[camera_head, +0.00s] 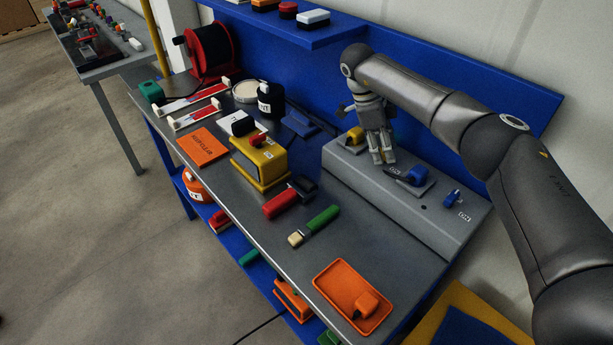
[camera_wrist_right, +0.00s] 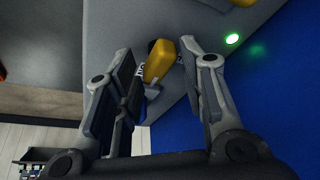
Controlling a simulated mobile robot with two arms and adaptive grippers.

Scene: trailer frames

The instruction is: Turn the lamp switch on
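A long grey control box (camera_head: 418,212) stands at the back right of the workbench. It carries a yellow switch (camera_head: 355,136), a blue lever switch (camera_head: 413,177) and a small blue knob (camera_head: 452,198). I cannot tell which is the lamp switch. My right gripper (camera_head: 383,157) points down at the box, between the yellow switch and the blue lever. In the right wrist view its fingers (camera_wrist_right: 160,58) are apart, with a yellow handle (camera_wrist_right: 158,62) between them; contact is not clear. My left gripper is not in view.
An orange tray (camera_head: 330,303) with an orange block lies at the bench's near right. A yellow box (camera_head: 262,160), red and green handled tools, a black bottle (camera_head: 270,99) and a red reel (camera_head: 210,50) occupy the rest. A blue shelf (camera_head: 290,33) overhangs the back.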

